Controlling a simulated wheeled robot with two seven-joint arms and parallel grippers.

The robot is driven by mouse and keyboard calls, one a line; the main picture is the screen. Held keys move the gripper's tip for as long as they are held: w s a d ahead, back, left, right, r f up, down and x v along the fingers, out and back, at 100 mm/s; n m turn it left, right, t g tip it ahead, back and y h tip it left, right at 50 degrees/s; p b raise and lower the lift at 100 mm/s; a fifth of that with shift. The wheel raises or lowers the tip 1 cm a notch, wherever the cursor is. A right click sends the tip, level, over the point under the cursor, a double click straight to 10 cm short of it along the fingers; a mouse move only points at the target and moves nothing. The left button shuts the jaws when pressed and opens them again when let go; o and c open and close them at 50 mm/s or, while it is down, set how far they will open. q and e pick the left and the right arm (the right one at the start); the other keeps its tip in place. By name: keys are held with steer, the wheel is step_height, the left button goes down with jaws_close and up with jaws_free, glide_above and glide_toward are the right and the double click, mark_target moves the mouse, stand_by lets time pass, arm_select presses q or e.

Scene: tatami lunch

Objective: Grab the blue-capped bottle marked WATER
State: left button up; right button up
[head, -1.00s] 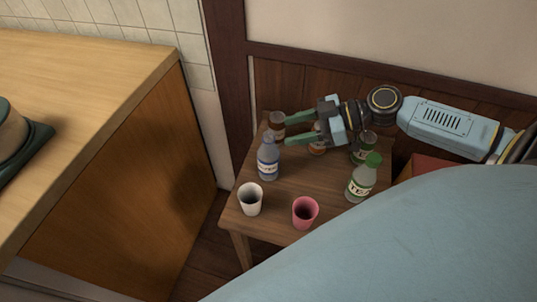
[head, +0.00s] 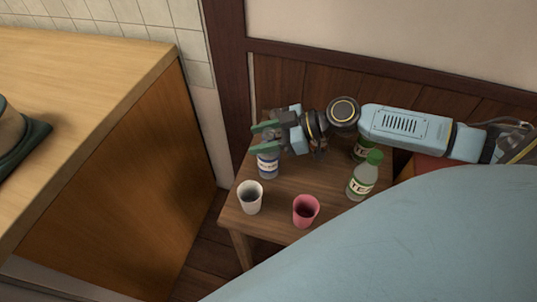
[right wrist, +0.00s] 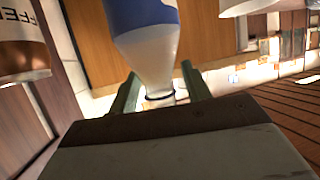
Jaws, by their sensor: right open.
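The water bottle (head: 267,167), pale with a blue-and-white label, stands on the small wooden table (head: 283,188). My right gripper (head: 257,138) is open over its upper part and hides its cap in the head view. In the right wrist view the bottle (right wrist: 150,48) shows upside down, its tapering neck between the two green fingers (right wrist: 160,92). The jaws are not closed on it. Its cap is hidden there too, and the label wording is not readable. My left gripper is not in view.
A white cup (head: 250,198) and a pink cup (head: 305,211) stand in front. A green-capped tea bottle (head: 361,182) and another bottle (head: 361,150) stand to the right. A wooden counter (head: 90,75) is left.

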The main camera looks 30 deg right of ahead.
steer(key=shift+w+a+f, duration=0.1)
steer(key=shift+a, duration=0.05)
steer(key=shift+c, duration=0.5)
jaws_close()
